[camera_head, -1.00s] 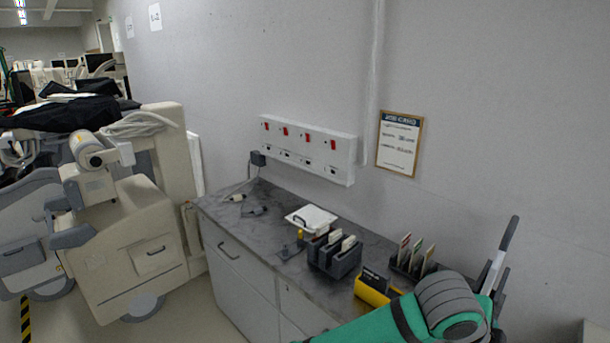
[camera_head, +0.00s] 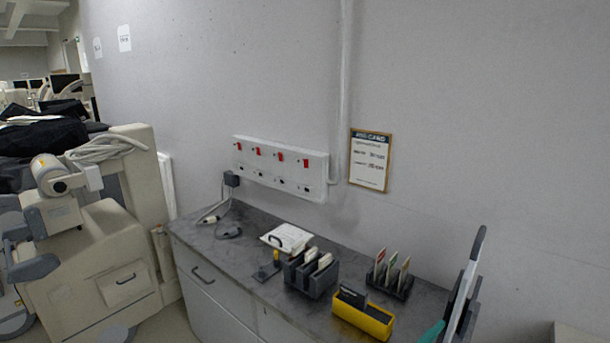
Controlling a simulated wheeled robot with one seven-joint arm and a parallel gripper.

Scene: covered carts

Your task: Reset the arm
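A socket panel (camera_head: 280,167) is on the wall.

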